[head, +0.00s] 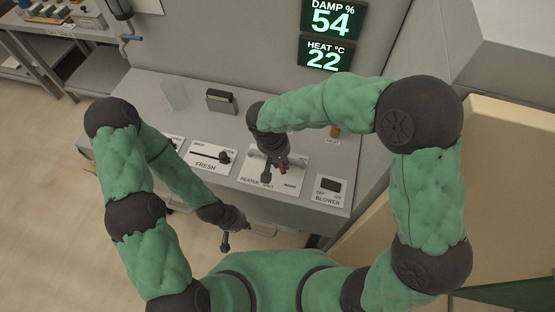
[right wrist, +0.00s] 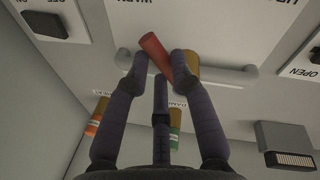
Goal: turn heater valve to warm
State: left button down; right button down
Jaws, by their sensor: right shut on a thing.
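In the head view the red lever (head: 283,167) shows just beside my right gripper (head: 273,172), over the heater plate (head: 292,184). My right gripper (right wrist: 158,72) has its two fingertips on either side of the lever and is shut on it. My left gripper (head: 225,241) hangs in front of the panel's near edge, away from the valve; its jaws are too small to read.
A FRESH slider (head: 209,157) lies left of the valve and a BLOWER switch (head: 330,186) right of it. Wall displays (head: 327,54) read DAMP 54 and HEAT 22. A clear container (head: 173,95) and a dark box (head: 220,101) stand behind. Open floor lies at left.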

jog(key=shift+w+d+n, duration=0.15)
jog(key=shift+d+n, duration=0.2)
jog(key=shift+n, duration=0.65)
jog(key=c, duration=1.1)
grip_release()
jog(key=shift+o, duration=0.2)
notch_tip(320, 180, up, 12)
jog(key=s+a, duration=0.1)
jog(key=a, duration=0.1)
jog(key=shift+f, duration=0.1)
